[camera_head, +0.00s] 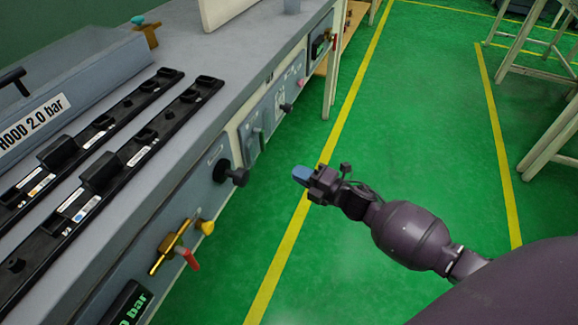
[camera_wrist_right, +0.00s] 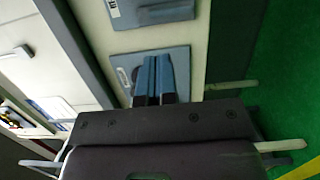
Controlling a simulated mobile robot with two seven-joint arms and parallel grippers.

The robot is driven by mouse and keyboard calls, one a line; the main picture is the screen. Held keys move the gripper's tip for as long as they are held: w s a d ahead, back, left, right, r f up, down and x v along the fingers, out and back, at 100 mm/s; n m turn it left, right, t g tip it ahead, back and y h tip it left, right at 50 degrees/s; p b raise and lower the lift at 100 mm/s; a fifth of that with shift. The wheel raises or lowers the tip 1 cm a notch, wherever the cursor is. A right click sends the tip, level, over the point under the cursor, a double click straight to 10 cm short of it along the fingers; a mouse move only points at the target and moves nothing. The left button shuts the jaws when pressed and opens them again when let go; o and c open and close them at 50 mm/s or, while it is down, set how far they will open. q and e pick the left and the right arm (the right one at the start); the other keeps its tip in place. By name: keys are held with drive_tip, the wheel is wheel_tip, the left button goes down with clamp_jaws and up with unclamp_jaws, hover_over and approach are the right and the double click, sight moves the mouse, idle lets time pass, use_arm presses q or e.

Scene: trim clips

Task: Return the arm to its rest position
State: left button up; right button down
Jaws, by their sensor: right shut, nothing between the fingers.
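My right arm comes in from the lower right of the head view. Its gripper (camera_head: 303,176) hangs over the green floor, just right of the bench front and apart from it. In the right wrist view the two blue fingers (camera_wrist_right: 153,76) lie together, shut, with nothing between them. Behind them are the panels of the bench front. My left gripper is not in view.
The grey bench (camera_head: 232,45) runs along the left and carries two black trim strips (camera_head: 150,135). A black knob (camera_head: 238,176), a brass valve with a red handle (camera_head: 188,258) and other fittings stick out of its front. Green floor (camera_head: 440,110) is open to the right; table legs (camera_head: 548,140) stand farther right.

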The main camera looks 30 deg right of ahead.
drive_tip(key=s+a+f+m+g+h, duration=0.1)
drive_tip(key=s+f+m+g+h, duration=0.2)
drive_tip(key=s+m, duration=1.1)
drive_tip(key=s+a+f+m+g+h, duration=0.1)
drive_tip(key=s+m+g+h, duration=0.35)
drive_tip(key=s, duration=1.45)
use_arm(q)
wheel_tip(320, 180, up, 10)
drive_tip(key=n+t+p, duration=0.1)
drive_tip(key=p, duration=1.1)
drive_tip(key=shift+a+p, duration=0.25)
drive_tip(key=shift+p, duration=0.05)
use_arm(e)
wheel_tip(320, 180, up, 10)
drive_tip(key=s+m+t, duration=0.1)
drive_tip(key=m+t, duration=0.1)
drive_tip(key=m, duration=0.2)
drive_tip(key=shift+d+h, duration=0.15)
drive_tip(key=shift+h, duration=0.2)
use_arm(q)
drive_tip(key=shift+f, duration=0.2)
use_arm(e)
drive_tip(key=shift+f+t, duration=0.1)
drive_tip(key=shift+t, duration=0.15)
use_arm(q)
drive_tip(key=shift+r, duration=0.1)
